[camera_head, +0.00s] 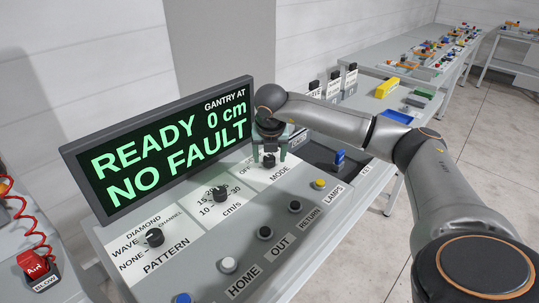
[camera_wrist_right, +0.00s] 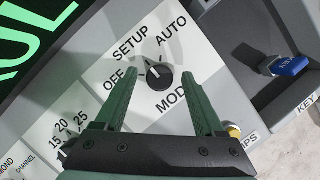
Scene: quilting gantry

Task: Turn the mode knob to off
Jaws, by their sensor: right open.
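The black mode knob (camera_wrist_right: 159,77) sits on a white label plate (camera_wrist_right: 196,70) marked OFF, SETUP, AUTO and MODE. A short white mark shows on the knob's upper left side in the right wrist view; I cannot tell exactly which label it points at. My right gripper (camera_head: 269,153) is open above the panel, with its green fingers on either side of the knob. They look apart from it, with a gap on both sides. In the head view the knob (camera_head: 269,162) is partly hidden by the gripper. My left gripper is not in view.
The display (camera_head: 165,145) reading READY, NO FAULT stands close behind and left of the gripper. The speed knob (camera_head: 220,194), pattern knob (camera_head: 154,237), yellow button (camera_head: 319,183) and blue key (camera_head: 339,157) are nearby on the panel.

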